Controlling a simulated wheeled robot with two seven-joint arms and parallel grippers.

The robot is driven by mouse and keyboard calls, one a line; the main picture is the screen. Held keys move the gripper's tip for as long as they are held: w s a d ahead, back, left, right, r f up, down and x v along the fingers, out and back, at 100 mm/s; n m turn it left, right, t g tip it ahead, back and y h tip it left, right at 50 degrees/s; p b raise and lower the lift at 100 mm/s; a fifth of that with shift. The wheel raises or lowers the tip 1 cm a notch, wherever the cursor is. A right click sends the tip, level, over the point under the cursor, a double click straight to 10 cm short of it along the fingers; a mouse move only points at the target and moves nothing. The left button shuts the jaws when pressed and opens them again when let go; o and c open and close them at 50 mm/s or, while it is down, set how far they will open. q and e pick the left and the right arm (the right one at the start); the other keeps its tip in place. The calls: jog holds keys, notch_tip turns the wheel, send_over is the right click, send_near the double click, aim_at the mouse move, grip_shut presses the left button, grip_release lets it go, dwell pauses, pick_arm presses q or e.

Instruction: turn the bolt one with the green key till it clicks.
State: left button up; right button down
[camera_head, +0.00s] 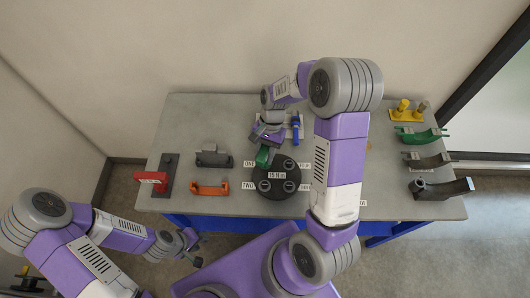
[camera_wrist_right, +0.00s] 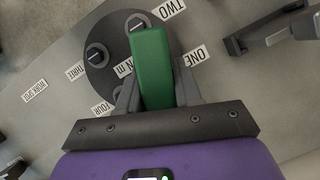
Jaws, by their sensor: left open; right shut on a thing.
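The round dark plate (camera_head: 277,192) lies mid-table, marked "15 N·m", with bolts near labels ONE to FOUR. My right gripper (camera_head: 264,146) is shut on the green key (camera_head: 263,157), over the plate's upper left beside the ONE label (camera_head: 249,163). In the right wrist view the green key (camera_wrist_right: 153,65) is between the fingers, near the ONE label (camera_wrist_right: 197,55). It covers the bolt one area, so whether it sits on that bolt cannot be seen. My left gripper (camera_head: 191,241) is open and empty, in front of the table's left part.
A red clamp-like part (camera_head: 152,177), a grey bracket (camera_head: 213,157) and an orange bracket (camera_head: 210,189) stand left of the plate. A blue-handled thing (camera_head: 295,128) is behind it. A yellow part (camera_head: 402,110), a green curved part (camera_head: 420,136) and dark curved parts (camera_head: 441,188) line the right end.

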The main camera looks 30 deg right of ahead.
aim_at(263, 149)
jog(key=shift+m+t, duration=0.3)
jog(key=shift+m, duration=0.7)
jog(key=shift+w+m+t+y+p, duration=0.15)
jog(key=shift+m+t+y+p, duration=0.3)
jog(key=shift+m, duration=1.05)
jog(key=shift+a, duration=0.1)
jog(key=shift+m+t, duration=0.25)
jog(key=shift+m, duration=0.25)
jog(key=shift+n+p, duration=0.3)
jog(key=shift+n, duration=0.4)
jog(key=shift+r+p, duration=1.85)
jog(key=shift+r, duration=0.15)
jog(key=shift+r, duration=0.1)
